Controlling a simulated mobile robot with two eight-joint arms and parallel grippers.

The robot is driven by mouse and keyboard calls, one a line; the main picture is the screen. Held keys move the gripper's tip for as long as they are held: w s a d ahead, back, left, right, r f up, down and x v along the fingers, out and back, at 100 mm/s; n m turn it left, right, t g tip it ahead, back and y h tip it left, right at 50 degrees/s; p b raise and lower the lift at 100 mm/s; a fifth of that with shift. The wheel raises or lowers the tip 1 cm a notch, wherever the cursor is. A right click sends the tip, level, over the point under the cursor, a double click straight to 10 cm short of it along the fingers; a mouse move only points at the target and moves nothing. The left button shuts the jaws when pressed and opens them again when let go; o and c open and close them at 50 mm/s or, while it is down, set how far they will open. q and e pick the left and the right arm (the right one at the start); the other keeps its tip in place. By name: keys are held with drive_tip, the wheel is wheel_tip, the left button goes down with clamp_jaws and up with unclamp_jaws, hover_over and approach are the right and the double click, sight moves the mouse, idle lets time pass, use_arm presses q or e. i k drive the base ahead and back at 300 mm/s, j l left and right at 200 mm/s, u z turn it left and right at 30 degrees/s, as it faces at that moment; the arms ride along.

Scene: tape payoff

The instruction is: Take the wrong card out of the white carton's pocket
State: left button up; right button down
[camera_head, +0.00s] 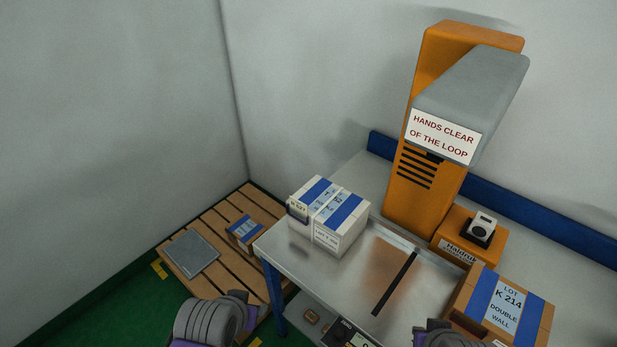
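The white carton (350,236) stands on the left end of the steel table, with two blue bands and a pale strap across its top. A small dark blue frame, perhaps the pocket (297,214), sits at its left edge. A pale card with small lettering (298,203) shows just above that frame; its text is too small to read surely. A white printed label is on the carton's front face. Grey rounded parts of my two arms show at the bottom edge, apart from the carton. No fingertips of either gripper can be made out.
A tall orange machine (440,75) with a grey overhanging head stands behind the steel table (350,285). A brown carton marked K 214 (475,300) is at the right. A pallet (215,225) with a small brown box (245,230) and grey plate is on the floor, left.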

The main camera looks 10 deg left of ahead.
sight(300, 207)
drive_tip(key=i+j+z, duration=0.3)
drive_tip(key=j+z, duration=0.35)
drive_tip(key=i+j+z, duration=0.1)
drive_tip(key=j+z, duration=0.2)
drive_tip(key=j, duration=0.3)
